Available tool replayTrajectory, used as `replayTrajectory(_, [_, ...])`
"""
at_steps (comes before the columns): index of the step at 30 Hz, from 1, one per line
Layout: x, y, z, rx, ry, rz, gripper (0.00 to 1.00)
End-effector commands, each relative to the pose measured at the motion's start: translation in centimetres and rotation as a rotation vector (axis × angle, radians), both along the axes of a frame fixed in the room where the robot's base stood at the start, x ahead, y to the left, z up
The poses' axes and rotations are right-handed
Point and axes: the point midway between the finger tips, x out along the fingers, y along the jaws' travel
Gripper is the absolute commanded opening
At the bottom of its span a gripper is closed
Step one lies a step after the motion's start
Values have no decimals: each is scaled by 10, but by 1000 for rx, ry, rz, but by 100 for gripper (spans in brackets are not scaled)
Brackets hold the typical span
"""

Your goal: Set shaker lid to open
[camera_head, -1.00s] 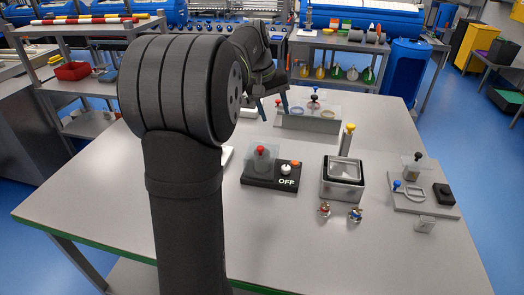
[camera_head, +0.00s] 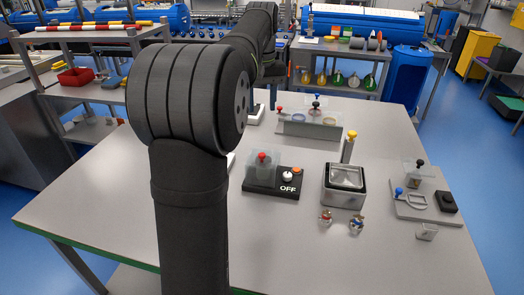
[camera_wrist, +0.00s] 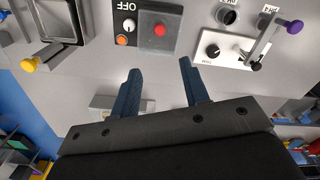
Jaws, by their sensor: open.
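No label in view names the shaker, so I cannot tell for sure which device it is. A black box marked OFF (camera_head: 270,191) stands mid-table with a white dial, an orange button and a clear tub topped by a red knob (camera_head: 262,155). Right of it is a grey box with a framed top (camera_head: 344,196) and an upright yellow-tipped lever (camera_head: 349,146). In the wrist view, my gripper (camera_wrist: 158,66) is open and empty, its blue fingers pointing toward the OFF box (camera_wrist: 145,12). The grey box (camera_wrist: 57,22) and yellow knob (camera_wrist: 30,64) are at left there. The head view mostly hides my gripper.
A white panel with a dial and purple-tipped lever (camera_wrist: 293,26) is at right in the wrist view. A clear-walled rack (camera_head: 305,126) stands at the table's back. A grey plate with a blue-knobbed handle (camera_head: 399,191) is at right.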

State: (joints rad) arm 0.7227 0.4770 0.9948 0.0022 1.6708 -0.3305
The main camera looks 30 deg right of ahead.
Motion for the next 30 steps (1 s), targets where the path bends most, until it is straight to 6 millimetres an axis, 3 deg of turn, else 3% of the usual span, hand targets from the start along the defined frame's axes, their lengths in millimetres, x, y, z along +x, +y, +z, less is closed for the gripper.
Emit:
replayTrajectory(18, [0,0,-129,-1,3,-1,42])
replayTrajectory(24, [0,0,-155,-2,2,-1,42])
replayTrajectory(30, [0,0,-162,-3,0,-1,42])
